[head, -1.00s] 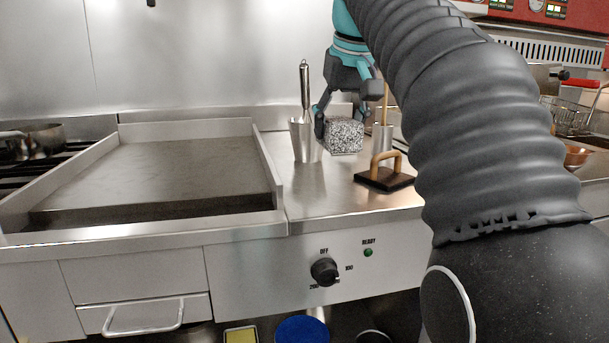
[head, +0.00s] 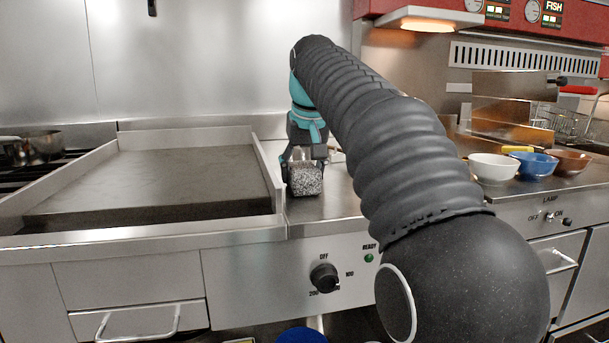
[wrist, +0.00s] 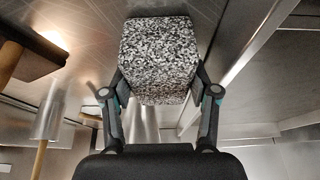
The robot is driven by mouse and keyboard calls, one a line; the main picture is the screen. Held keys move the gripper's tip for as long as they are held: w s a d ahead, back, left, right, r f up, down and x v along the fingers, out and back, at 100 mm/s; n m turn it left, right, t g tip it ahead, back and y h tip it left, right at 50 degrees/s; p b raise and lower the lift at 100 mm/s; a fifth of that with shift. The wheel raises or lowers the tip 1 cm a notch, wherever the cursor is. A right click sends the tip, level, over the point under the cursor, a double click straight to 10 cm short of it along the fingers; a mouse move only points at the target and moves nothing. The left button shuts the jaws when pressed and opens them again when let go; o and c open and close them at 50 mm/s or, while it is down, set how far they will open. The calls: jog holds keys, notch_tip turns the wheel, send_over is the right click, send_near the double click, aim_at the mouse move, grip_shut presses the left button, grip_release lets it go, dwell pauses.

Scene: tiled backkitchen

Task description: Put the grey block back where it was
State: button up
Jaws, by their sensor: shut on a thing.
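The grey speckled block (head: 306,180) is in my gripper (head: 305,163), beside the right wall of the griddle (head: 140,185). It is over the steel counter (head: 335,205); I cannot tell whether it touches it. In the wrist view the block (wrist: 158,50) is between the two fingers of my gripper (wrist: 160,85), which press on its sides. The block hides part of the counter there.
In the wrist view a dark press with a wooden handle (wrist: 30,45) and a metal cup holding a wooden stick (wrist: 50,112) are at left. White (head: 494,168), blue (head: 533,164) and brown (head: 570,162) bowls stand at right.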

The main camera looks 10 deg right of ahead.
jog(key=shift+f, duration=0.1)
jog(key=o, duration=1.5)
jog(key=shift+o, duration=0.2)
jog(key=p+v, duration=0.3)
jog(key=v, duration=0.9)
jog(key=s+f, duration=1.1)
jog(key=shift+s+f, duration=0.25)
jog(key=shift+f, duration=0.1)
jog(key=s+f, duration=0.7)
jog(key=f, duration=0.3)
jog(key=s+f+t, duration=0.1)
jog(key=s+f, duration=0.6)
jog(key=f, duration=0.4)
jog(key=shift+d+f, duration=0.15)
jog(key=shift+f, duration=0.1)
